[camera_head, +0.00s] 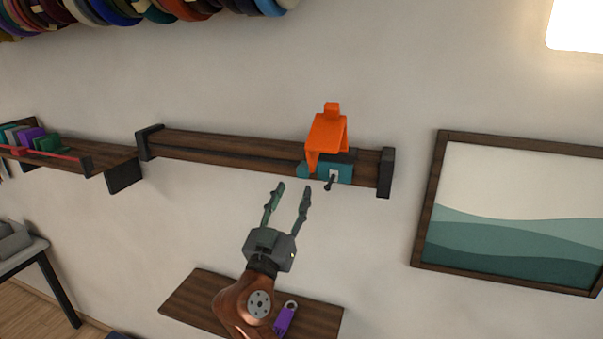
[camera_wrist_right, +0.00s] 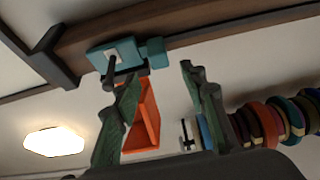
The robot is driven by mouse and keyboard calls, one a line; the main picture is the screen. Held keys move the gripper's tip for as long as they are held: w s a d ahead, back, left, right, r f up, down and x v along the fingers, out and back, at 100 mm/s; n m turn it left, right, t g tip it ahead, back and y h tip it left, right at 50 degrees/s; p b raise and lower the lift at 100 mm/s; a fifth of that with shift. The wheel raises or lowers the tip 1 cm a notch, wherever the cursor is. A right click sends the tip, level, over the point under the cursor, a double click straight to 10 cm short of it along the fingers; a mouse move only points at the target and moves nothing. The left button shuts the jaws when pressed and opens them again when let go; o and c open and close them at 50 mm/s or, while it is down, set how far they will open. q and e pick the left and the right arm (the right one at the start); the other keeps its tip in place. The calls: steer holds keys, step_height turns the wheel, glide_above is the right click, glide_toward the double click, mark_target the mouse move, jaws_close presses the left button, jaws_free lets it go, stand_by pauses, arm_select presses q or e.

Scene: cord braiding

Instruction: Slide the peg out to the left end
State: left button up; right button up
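A dark wooden rail (camera_head: 230,147) with black end caps runs along the wall. Near its right end sits a teal block (camera_head: 345,173) with a pale plate and a small dark peg (camera_head: 328,184) sticking out. An orange bracket (camera_head: 327,132) stands over the rail there. My right gripper (camera_head: 292,188) is open and empty, below and left of the teal block. In the right wrist view the peg (camera_wrist_right: 111,68) and teal block (camera_wrist_right: 127,50) lie just beyond the left fingertip of the open gripper (camera_wrist_right: 156,72); whether they touch is unclear. My left gripper is not in view.
A framed picture (camera_head: 439,208) hangs right of the rail. A shelf (camera_head: 101,158) with books is at left. A lower wooden shelf (camera_head: 195,296) holds a purple item (camera_head: 285,320). Colourful spools (camera_head: 110,12) line the top. The wall left of the gripper is clear.

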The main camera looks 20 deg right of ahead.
mark_target(301, 172)
steer(key=p+x, duration=0.1)
steer(key=x, duration=0.2)
steer(key=p+x, duration=0.2)
steer(key=x, duration=0.2)
steer(key=shift+s+r, duration=0.15)
steer(key=shift+r, duration=0.05)
steer(key=shift+w+d, duration=0.15)
steer(key=shift+w, duration=0.2)
jaws_close()
